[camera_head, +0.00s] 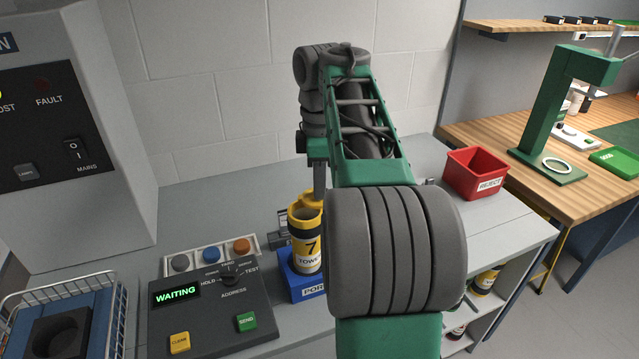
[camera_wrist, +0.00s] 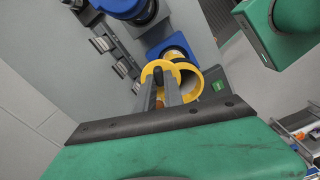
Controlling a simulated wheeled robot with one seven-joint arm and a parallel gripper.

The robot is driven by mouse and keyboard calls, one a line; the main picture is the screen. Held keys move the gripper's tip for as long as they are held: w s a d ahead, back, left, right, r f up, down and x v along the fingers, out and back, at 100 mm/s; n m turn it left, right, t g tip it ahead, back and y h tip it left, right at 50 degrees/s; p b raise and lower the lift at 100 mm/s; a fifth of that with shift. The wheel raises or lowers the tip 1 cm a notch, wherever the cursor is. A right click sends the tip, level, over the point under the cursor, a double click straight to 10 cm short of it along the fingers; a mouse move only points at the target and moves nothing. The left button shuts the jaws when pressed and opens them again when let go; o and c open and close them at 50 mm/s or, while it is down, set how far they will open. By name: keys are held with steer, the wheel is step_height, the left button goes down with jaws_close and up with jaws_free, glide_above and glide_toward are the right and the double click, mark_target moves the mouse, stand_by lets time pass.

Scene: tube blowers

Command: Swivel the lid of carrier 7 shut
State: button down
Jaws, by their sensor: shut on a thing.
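Carrier 7 (camera_head: 306,252) is a yellow and white tube with a dark band and a "7" label. It stands upright in a blue block (camera_head: 305,288), and its mouth shows open in the head view. In the wrist view the carrier's open mouth (camera_wrist: 189,84) shows beside its yellow lid (camera_wrist: 152,68), which is swung out to the side of the opening. My gripper (camera_wrist: 161,80) points down and is shut on the lid. In the head view my gripper (camera_head: 319,190) is above the carrier's back right rim, and my arm hides part of the lid.
A control panel (camera_head: 212,308) reading "WAITING" lies left of the carrier. Grey, blue and orange round caps (camera_head: 211,253) are behind it. A wire basket (camera_head: 117,315) is at the left. A red reject bin (camera_head: 474,174) stands to the right.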

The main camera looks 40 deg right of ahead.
mark_target(305, 196)
stand_by(0.6)
steer(key=m, duration=0.2)
steer(key=s+a+m, duration=0.1)
steer(key=shift+m, duration=0.4)
steer(key=m, duration=0.2)
steer(key=a+m, duration=0.1)
steer(key=shift+s+a+m+b, duration=0.15)
steer(key=shift+s+m+b, duration=0.15)
steer(key=shift+m+b, duration=0.1)
steer(key=m, duration=0.1)
steer(key=a+m, duration=0.1)
steer(key=m, duration=0.1)
steer(key=shift+s+a, duration=0.1)
steer(key=shift+a+m, duration=0.25)
steer(key=shift+m, duration=0.55)
steer(key=shift+a+m, duration=0.25)
steer(key=shift+m, duration=0.55)
steer(key=c, duration=1.4)
jaws_free()
steer(key=shift+c, duration=0.2)
